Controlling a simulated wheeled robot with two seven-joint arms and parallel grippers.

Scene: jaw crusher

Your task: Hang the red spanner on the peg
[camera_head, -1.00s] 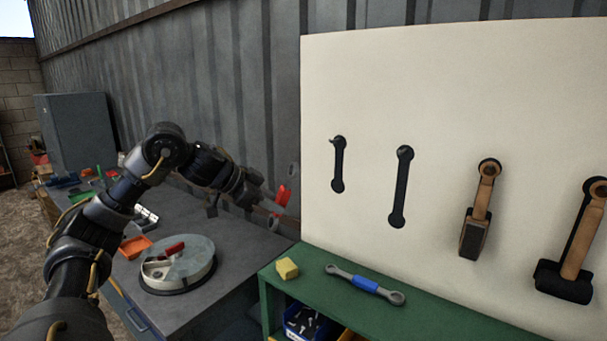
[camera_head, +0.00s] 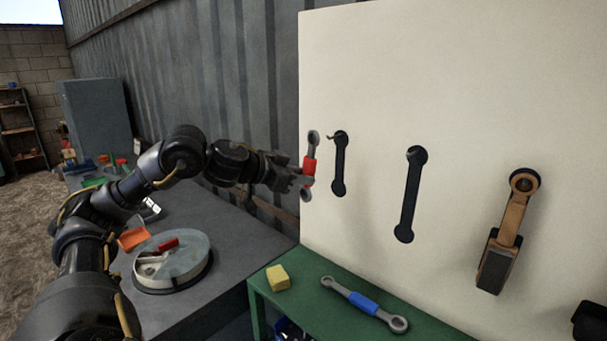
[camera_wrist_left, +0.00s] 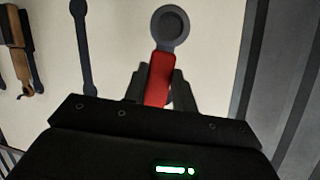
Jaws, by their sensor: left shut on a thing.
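The red spanner (camera_head: 309,167) has grey ring ends and a red grip. My left gripper (camera_head: 306,178) is shut on its red grip and holds it upright, just left of the first black spanner outline on the white board. In the left wrist view the red grip (camera_wrist_left: 158,80) sits between the fingers (camera_wrist_left: 157,88), with one ring end beyond them. A small peg (camera_head: 331,137) sticks out at the top of the first outline (camera_head: 339,165). The spanner's upper ring is near the peg's height and apart from it. My right gripper is not in view.
The white board (camera_head: 450,60) also has a longer empty outline (camera_head: 411,195) and a hanging wooden-handled tool (camera_head: 505,235). Below, a green bench (camera_head: 345,318) holds a yellow block (camera_head: 277,278) and a blue-gripped spanner (camera_head: 364,303). A round tray (camera_head: 190,262) stands on the grey table.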

